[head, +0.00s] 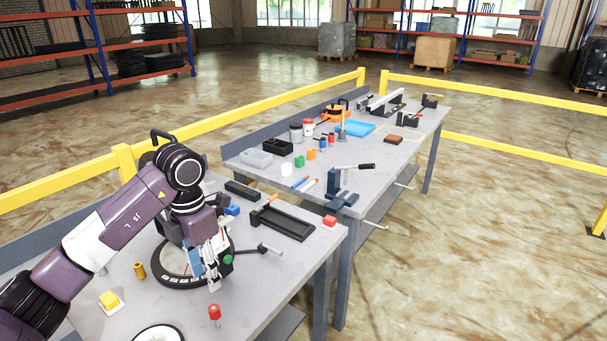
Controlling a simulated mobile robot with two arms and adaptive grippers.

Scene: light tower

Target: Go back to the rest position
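My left arm comes in from the left over the near table. Its gripper (211,278) points down in front of a black ring-shaped base (170,277). I cannot tell whether its fingers are apart or closed. A small green piece (228,259) shows right beside the fingers, and I cannot tell whether it is held. A yellow piece on a white plate (109,300), a brass cylinder (140,271), a red-topped piece (214,313), a blue piece (232,210) and a red piece on a white plate (329,222) are on this table. My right gripper is out of view.
A black tray-like fixture (284,223) and a clamp handle (268,249) are right of my gripper. A second table (345,160) behind holds a vise (341,190), bins and tools. Yellow rails (250,98) run behind the tables. The floor at right is open.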

